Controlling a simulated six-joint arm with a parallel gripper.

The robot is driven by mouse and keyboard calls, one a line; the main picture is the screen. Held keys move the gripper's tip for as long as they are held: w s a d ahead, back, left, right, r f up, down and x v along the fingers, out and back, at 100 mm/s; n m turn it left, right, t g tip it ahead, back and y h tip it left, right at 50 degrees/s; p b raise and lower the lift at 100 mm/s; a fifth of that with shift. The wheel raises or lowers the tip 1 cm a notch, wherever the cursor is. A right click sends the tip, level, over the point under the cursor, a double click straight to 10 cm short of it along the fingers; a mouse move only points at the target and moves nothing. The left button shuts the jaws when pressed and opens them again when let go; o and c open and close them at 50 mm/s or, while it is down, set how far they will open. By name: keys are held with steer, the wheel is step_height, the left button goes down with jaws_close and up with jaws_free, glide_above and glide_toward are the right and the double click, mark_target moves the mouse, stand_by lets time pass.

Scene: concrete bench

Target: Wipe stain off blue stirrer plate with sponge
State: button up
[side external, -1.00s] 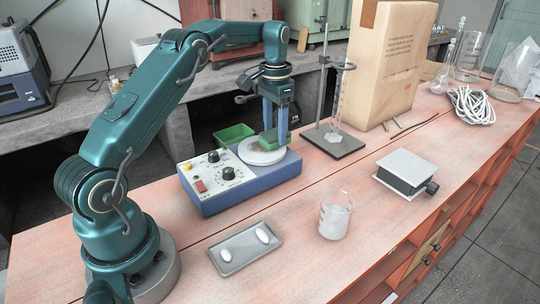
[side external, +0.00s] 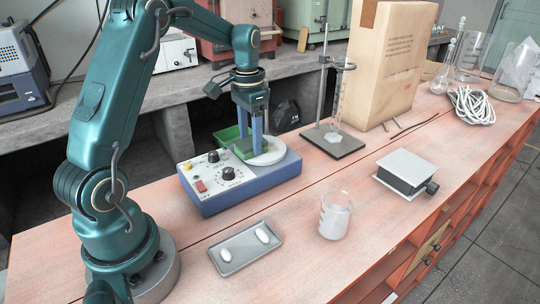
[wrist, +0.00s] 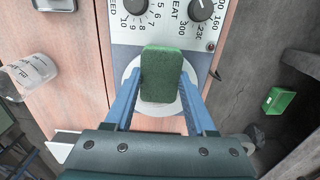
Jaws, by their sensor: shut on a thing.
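The blue stirrer (side external: 262,182) stands on the bench with its white control panel to the left and its round white plate (side external: 272,155) on top. The plate also shows around the sponge in the wrist view (wrist: 160,110). My gripper (side external: 249,146) is shut on a green sponge (wrist: 162,75), which sits between its two blue fingers. The sponge is over the plate's left part, toward the knobs; I cannot tell if it touches. I make out no clear stain on the bare part of the plate. The surface under the sponge is hidden.
A green bin (wrist: 278,103) is low behind the stirrer. A retort stand (side external: 334,140) is close on the right. A grey tray (side external: 245,249) with two white pieces, a beaker (side external: 335,216) and a lab jack (side external: 405,172) are in front, with bare bench between.

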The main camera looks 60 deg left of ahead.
mark_target(274, 142)
steer(key=shift+s, duration=0.35)
steer(key=shift+a, duration=0.3)
steer(key=shift+w, duration=3.85)
steer(key=shift+s, duration=3.85)
steer(key=shift+r, duration=4.05)
steer(key=shift+w, duration=0.1)
